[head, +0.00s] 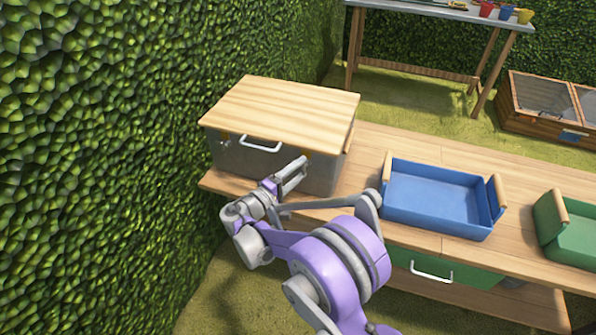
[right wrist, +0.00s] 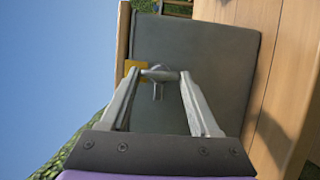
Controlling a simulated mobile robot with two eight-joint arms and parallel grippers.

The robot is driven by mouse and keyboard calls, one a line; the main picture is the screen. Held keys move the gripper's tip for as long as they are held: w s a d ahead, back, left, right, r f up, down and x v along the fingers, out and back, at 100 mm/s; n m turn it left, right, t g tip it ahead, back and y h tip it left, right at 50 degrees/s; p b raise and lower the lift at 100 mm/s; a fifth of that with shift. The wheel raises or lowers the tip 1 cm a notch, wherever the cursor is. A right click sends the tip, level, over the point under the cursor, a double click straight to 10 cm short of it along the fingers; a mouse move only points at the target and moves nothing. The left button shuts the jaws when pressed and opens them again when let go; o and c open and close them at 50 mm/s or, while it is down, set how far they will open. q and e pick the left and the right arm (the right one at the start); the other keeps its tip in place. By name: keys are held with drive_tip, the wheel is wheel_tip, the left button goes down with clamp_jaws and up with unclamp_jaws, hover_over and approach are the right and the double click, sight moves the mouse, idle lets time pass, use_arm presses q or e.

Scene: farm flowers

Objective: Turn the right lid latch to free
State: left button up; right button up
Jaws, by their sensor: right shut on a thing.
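A grey box (head: 322,175) with a pale wooden lid (head: 285,102) stands at the left end of the wooden bench. The lid lies flat on it. My right gripper (head: 304,160) is at the right part of the box's front, just under the lid edge. The fingertips partly hide the latch. My left gripper is not in view.
A white handle (head: 260,146) is on the box front, left of my gripper. A blue tray (head: 435,195) and a green tray (head: 575,235) stand to the right on the bench (head: 375,150). A hedge (head: 110,150) rises close on the left.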

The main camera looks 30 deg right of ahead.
drive_tip(key=o, duration=1.4)
drive_tip(key=shift+c, duration=0.2)
drive_tip(key=p+v, duration=0.1)
drive_tip(key=v, duration=0.9)
drive_tip(key=shift+s+a, duration=0.15)
drive_tip(key=shift+a, duration=0.25)
